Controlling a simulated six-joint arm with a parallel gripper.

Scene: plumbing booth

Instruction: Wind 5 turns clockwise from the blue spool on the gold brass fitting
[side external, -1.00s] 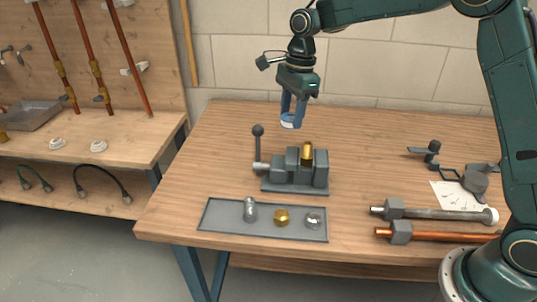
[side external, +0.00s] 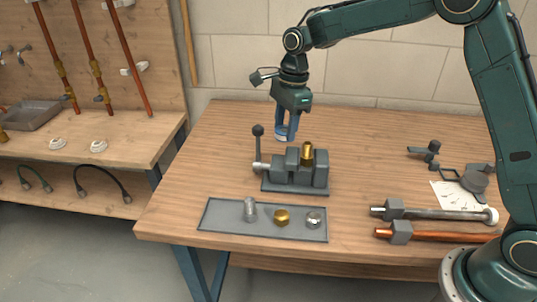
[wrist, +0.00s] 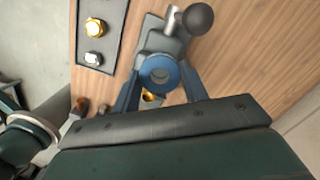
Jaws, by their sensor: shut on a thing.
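My gripper (side external: 285,135) is shut on the blue spool (side external: 281,132), held in the air above and behind the vise. A gold brass fitting (side external: 307,153) stands upright in the grey vise (side external: 293,187), to the right of and below the spool in the side view. In the wrist view this fitting (wrist: 148,97) shows only partly, below the spool. The spool and fitting appear apart. No tape strand between them can be made out.
The vise's lever with a ball knob (side external: 258,131) rises left of my gripper. A grey tray (side external: 222,225) in front holds a silver fitting (side external: 250,209), a gold fitting (side external: 282,216) and another silver one (side external: 313,219). Pipes (side external: 440,236) lie at right. The bench behind is clear.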

